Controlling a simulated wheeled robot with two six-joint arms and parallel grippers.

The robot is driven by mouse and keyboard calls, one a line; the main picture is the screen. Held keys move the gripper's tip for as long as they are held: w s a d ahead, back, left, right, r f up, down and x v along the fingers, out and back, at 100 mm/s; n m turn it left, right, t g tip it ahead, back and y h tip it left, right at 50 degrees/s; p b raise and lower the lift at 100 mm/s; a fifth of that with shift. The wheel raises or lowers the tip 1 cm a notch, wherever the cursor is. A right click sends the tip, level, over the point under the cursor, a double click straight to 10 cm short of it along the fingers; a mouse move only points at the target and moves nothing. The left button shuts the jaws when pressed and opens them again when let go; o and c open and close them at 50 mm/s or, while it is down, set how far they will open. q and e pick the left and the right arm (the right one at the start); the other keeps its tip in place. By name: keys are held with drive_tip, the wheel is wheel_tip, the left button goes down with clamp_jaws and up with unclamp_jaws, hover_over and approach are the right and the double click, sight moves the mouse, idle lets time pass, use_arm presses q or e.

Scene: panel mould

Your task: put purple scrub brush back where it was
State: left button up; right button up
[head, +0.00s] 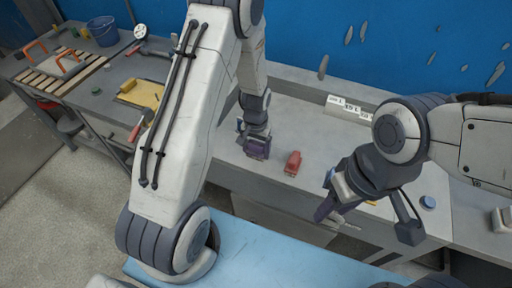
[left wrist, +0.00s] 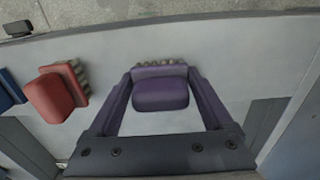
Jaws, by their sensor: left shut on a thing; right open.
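The purple scrub brush (left wrist: 160,92) is between the two fingers of my left gripper (left wrist: 163,100) in the left wrist view, with its pale bristles at the far side. My left gripper, at the bench in the head view (head: 257,150), is shut on it. In the head view the brush cannot be told apart from the dark purple fingers. Whether the brush touches the grey bench (head: 230,165) is unclear. My right gripper (head: 328,206) is open over the bench's front edge, right of the red brush, and holds nothing I can see.
A red brush (head: 293,162) stands close right of my left gripper; it also shows in the left wrist view (left wrist: 55,95). A blue item (left wrist: 9,92) is beyond it. A white label strip (head: 350,108) stands behind. A blue bucket (head: 103,31) and yellow tray (head: 142,93) are left.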

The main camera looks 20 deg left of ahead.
sight(257, 144)
use_arm(q)
drive_tip(key=shift+f, duration=0.2)
drive_tip(key=o, duration=1.1)
drive_tip(key=shift+r, duration=0.25)
drive_tip(key=shift+w+r, duration=0.1)
drive_tip(key=shift+r, duration=0.15)
wheel_tip(257, 144, up, 10)
drive_tip(key=shift+r+b, duration=0.2)
drive_tip(key=shift+b, duration=0.75)
drive_tip(key=shift+d+r, duration=0.1)
drive_tip(key=shift+r, duration=0.3)
drive_tip(key=s+d+r+m, duration=0.4)
drive_tip(key=s+d+r, duration=0.3)
drive_tip(key=s+d, duration=0.4)
drive_tip(key=s+d+r+m, duration=0.1)
drive_tip(key=s, duration=0.3)
drive_tip(key=s+d+r+m, duration=0.1)
drive_tip(key=s, duration=0.3)
drive_tip(key=s+d+r+m+h, duration=0.1)
drive_tip(key=s, duration=0.3)
drive_tip(key=shift+s, duration=0.3)
